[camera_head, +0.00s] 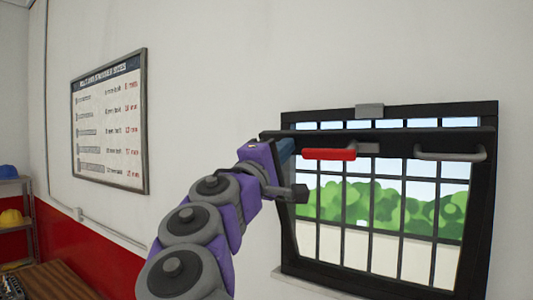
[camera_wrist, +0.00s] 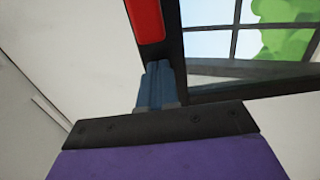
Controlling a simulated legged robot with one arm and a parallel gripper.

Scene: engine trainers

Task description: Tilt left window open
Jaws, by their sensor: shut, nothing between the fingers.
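The window (camera_head: 487,200) has a dark frame with a barred pane, on the white wall at the right of the head view. Its sash top bar (camera_head: 400,142) stands out from the outer frame into the room, so the sash looks tilted inward at the top. A red handle (camera_head: 330,154) lies level on that bar; it also shows in the wrist view (camera_wrist: 146,18). My gripper (camera_head: 286,150) is at the bar's left end, left of the red handle. Its blue fingers (camera_wrist: 158,75) are shut and empty, close to the dark sash edge; contact is unclear.
A grey handle (camera_head: 450,155) sits on the bar's right part. A grey block (camera_head: 369,111) is on the frame's top. A framed chart (camera_head: 110,120) hangs on the wall to the left. A wooden surface (camera_head: 55,282) and shelves with helmets (camera_head: 11,217) are far left.

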